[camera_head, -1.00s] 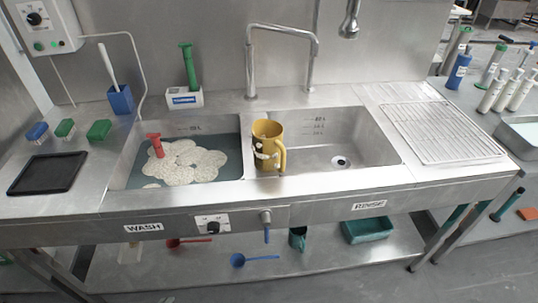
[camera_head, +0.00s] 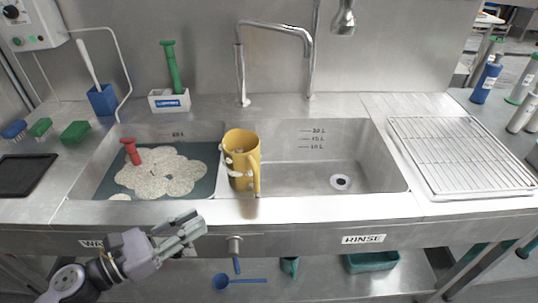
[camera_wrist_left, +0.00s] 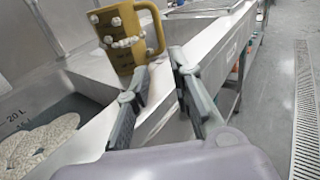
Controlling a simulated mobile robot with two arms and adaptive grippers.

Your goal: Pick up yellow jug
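The yellow jug (camera_head: 240,160) stands upright on the divider between the wash and rinse basins, with its handle toward the front. Pale blobs stick to its side. It also shows in the left wrist view (camera_wrist_left: 128,38), ahead of my fingers. My left gripper (camera_head: 190,230) is in front of the sink's front edge, to the lower left of the jug and apart from it. Its fingers (camera_wrist_left: 160,85) are spread with nothing between them. My right gripper is not in view.
The wash basin (camera_head: 215,135) holds foamy water and a red-handled tool (camera_head: 131,151). The rinse basin (camera_head: 300,170) is empty. A tall faucet (camera_head: 243,70) rises behind the jug. A wire drying rack (camera_head: 460,155) lies at right. The sink's front edge lies between gripper and jug.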

